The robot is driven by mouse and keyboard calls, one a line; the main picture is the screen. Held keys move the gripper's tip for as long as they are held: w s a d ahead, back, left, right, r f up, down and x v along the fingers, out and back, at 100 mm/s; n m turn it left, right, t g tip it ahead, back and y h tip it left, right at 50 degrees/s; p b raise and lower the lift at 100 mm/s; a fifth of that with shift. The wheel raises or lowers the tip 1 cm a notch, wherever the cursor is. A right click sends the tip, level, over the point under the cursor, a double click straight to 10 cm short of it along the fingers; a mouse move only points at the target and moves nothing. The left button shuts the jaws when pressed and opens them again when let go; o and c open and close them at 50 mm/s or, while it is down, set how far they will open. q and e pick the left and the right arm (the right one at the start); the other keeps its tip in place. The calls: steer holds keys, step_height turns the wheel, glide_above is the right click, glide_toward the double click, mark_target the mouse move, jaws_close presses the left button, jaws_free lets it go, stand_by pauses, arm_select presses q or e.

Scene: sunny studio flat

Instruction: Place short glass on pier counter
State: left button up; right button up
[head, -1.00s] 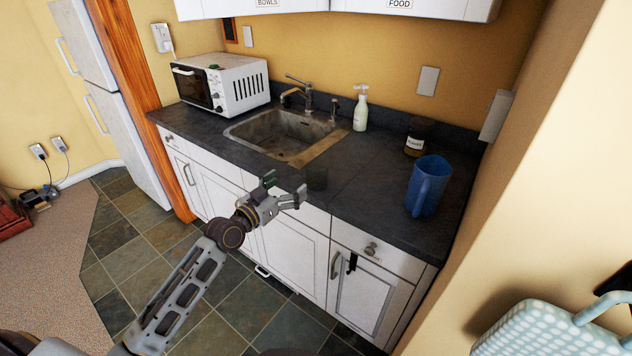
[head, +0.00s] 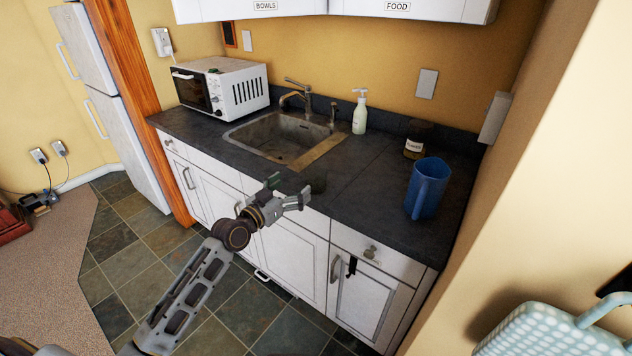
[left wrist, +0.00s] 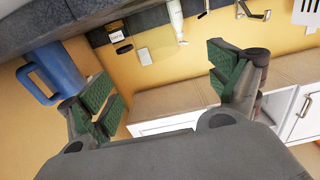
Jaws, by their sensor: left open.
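A small dark, see-through shape that looks like the short glass (head: 318,184) stands upright on the dark counter (head: 345,208), near its front edge in front of the sink. It is faint against the counter. My left gripper (head: 289,190) is open at the counter's front edge, just left of the glass. Which surface is the pier counter, I cannot tell. My right gripper is not in view.
A blue pitcher (head: 427,188) stands on the counter's right part, with a dark jar (head: 415,142) behind it. A soap bottle (head: 360,112) is beside the sink (head: 283,140). A microwave (head: 222,86) occupies the left end. Counter between glass and pitcher is clear.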

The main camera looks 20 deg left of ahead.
mark_target(308, 175)
arm_select(q)
steer(key=x, duration=0.2)
steer(key=shift+w+d, duration=0.1)
steer(key=shift+w, duration=0.25)
steer(key=shift+w+d, duration=0.3)
steer(key=shift+w, duration=0.3)
steer(key=shift+x, duration=0.95)
steer(key=shift+w+d, duration=0.15)
steer(key=shift+w, duration=0.2)
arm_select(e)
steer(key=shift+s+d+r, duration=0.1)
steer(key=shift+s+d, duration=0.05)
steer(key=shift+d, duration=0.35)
arm_select(q)
steer(key=shift+w, duration=0.1)
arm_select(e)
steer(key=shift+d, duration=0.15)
